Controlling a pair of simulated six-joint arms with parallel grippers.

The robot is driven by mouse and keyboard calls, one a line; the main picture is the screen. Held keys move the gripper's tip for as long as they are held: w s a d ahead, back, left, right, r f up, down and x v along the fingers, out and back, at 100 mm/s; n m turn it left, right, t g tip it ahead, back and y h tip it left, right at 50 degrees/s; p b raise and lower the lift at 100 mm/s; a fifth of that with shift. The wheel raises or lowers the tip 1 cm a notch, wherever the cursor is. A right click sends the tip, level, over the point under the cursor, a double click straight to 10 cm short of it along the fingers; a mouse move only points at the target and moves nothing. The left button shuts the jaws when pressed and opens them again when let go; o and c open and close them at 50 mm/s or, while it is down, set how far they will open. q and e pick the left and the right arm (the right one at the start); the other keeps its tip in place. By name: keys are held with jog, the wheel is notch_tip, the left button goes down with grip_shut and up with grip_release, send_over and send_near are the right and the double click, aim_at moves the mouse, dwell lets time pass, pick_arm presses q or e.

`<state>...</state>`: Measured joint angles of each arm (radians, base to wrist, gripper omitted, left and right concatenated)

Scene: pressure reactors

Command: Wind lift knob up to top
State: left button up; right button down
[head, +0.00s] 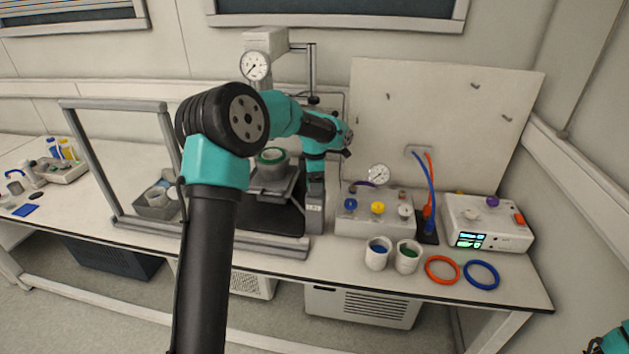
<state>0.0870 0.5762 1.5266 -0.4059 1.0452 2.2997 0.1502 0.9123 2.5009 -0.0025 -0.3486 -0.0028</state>
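The reactor stand has a grey upright column (311,65) with a white head and a round pressure gauge (255,66) at its top left. My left arm crosses in front of the stand. My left gripper (316,180) is at the stand's right side, by the lower part of the column; its fingers are too small and dark to tell open from shut. I cannot make out the lift knob; it may be behind my wrist. Only a teal part of my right arm shows at the bottom right corner.
A grey frame (115,103) stands left of the reactor. At right are a valve box (375,226) with coloured knobs, two white cups (377,261), an orange ring (441,270), a blue ring (481,275) and a white control unit (485,224). A tall panel (440,110) stands behind.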

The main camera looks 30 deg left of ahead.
pick_arm(q)
jog(key=c, duration=0.9)
